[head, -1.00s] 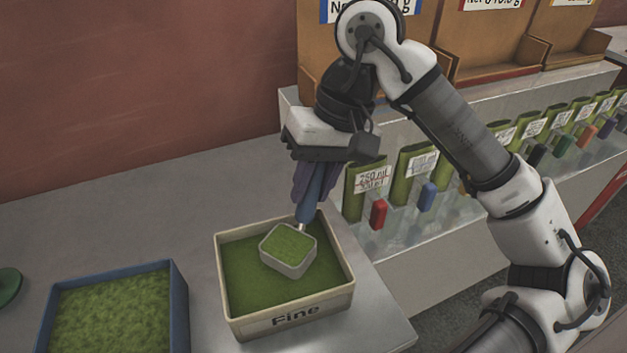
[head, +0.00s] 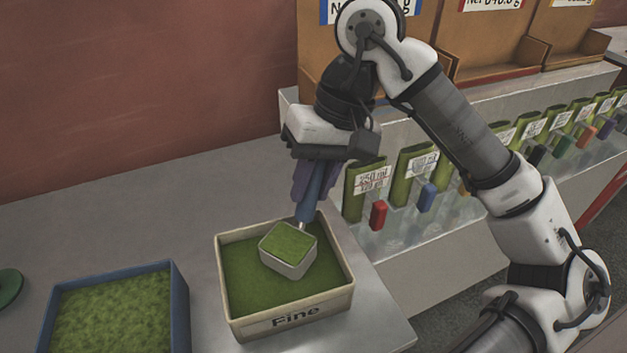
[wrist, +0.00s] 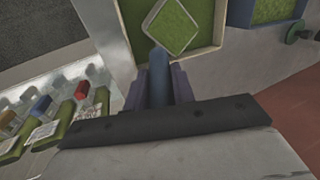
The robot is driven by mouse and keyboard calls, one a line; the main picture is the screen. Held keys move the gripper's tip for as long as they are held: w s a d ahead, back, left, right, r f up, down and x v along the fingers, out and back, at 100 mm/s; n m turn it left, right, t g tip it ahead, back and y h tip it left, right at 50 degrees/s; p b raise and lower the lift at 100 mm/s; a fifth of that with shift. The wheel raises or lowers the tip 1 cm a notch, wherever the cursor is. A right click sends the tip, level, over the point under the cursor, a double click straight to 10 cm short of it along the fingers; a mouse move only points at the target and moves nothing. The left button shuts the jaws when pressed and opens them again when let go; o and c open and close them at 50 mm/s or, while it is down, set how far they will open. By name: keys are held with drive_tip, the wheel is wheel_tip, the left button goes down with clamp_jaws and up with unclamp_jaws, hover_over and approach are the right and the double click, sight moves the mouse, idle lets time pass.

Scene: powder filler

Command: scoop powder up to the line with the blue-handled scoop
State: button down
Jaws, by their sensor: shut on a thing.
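My gripper (head: 309,190) is shut on the blue handle of the scoop (head: 287,262). The scoop's square pale cup is level and full of green powder, which looks flush with its rim in the head view. The cup is over the "Fine" box (head: 341,302), a cream box of green powder; whether it touches the powder there I cannot tell. In the wrist view the blue handle (wrist: 160,78) runs from between my fingers to the cup (wrist: 172,27). The fill line is not visible.
A blue-rimmed box (head: 181,310) of green powder stands to the left, with a green round object (head: 8,286) beyond it. To the right is a clear rack (head: 400,235) with several green pouches and coloured tabs. Cardboard boxes (head: 480,55) stand behind.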

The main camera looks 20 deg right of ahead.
wheel_tip(320, 180, up, 8)
drive_tip(key=p, duration=0.4)
drive_tip(key=shift+r+p, duration=0.1)
drive_tip(key=shift+p, duration=0.3)
idle(0.3)
